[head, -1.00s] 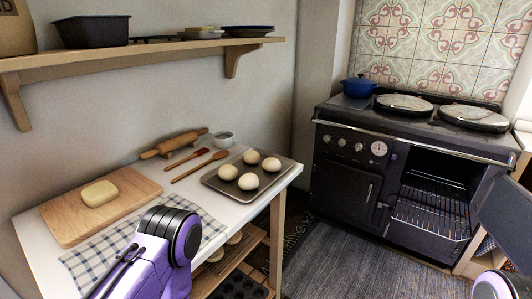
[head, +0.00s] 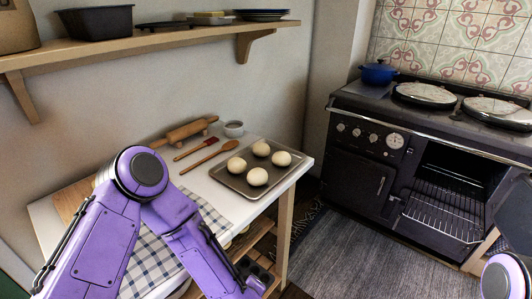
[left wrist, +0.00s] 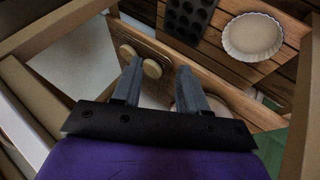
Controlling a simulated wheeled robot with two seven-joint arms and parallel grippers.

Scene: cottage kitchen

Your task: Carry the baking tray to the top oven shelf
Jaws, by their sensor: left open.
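The baking tray (head: 259,163) lies flat on the right end of the white table in the head view, with several pale dough balls on it. The oven (head: 446,190) stands open at the right, with wire shelves (head: 440,208) inside. My left arm crosses the front of the table, its forearm pointing down past the front edge; its gripper is outside the head view. In the left wrist view my left gripper (left wrist: 160,67) is open and empty, pointing towards the slatted shelf under the table. Only part of my right arm shows; its gripper is out of view.
A rolling pin (head: 184,133), red spatula (head: 196,148), wooden spoon (head: 210,156) and small bowl (head: 234,129) lie behind and left of the tray. The rug (head: 345,250) before the oven is clear.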

